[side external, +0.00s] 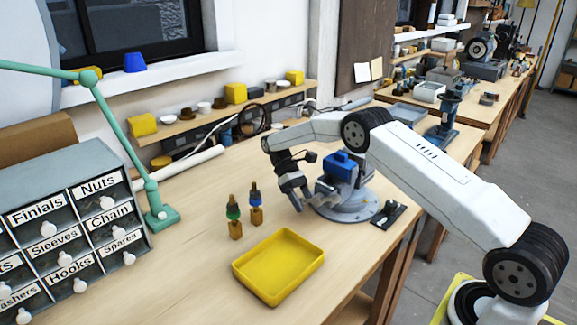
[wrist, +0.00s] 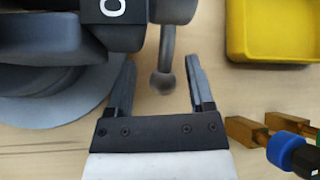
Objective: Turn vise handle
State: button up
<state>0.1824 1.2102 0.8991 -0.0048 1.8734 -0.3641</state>
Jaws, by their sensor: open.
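The vise (side external: 338,188) is grey with a blue top and sits on a round grey base on the wooden bench. In the wrist view its dark body (wrist: 50,55) fills the upper left. The vise handle (wrist: 163,82) shows there as a grey bar with a ball end. My gripper (side external: 298,203) is at the left side of the vise, pointing down. In the wrist view my gripper (wrist: 159,63) is open, with the handle's ball end between its two fingers and a visible gap on each side. In the side view the handle is hard to make out.
A yellow tray (side external: 279,264) lies in front of the vise. A labelled drawer cabinet (side external: 62,225) and a green lamp arm (side external: 120,140) are at left.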

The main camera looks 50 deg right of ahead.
jog(key=shift+w+r+t, duration=0.1)
jog(key=shift+r+t, duration=0.1)
jog(key=shift+t, duration=0.2)
jog(key=shift+w+r+t, duration=0.15)
jog(key=shift+r+t, duration=0.3)
jog(key=shift+t, duration=0.45)
jog(key=shift+w+r+t, duration=0.1)
jog(key=shift+r+t, duration=0.35)
jog(key=shift+t, duration=0.45)
jog(key=shift+r+n+t, duration=0.2)
jog(key=shift+r+t, duration=0.4)
jog(key=shift+t, duration=0.55)
jog(key=shift+r+n+t, duration=0.2)
jog(key=shift+r+t, duration=0.35)
jog(key=shift+t, duration=0.6)
jog(key=s+r+m+t+h, duration=0.1)
jog(key=s+r+m+t, duration=0.1)
jog(key=r, duration=0.8)
jog(key=shift+s+a+r+m+t+h, duration=0.35)
jog(key=shift+s+t, duration=0.55)
jog(key=shift+s, duration=0.3)
jog(key=shift+r, duration=0.1)
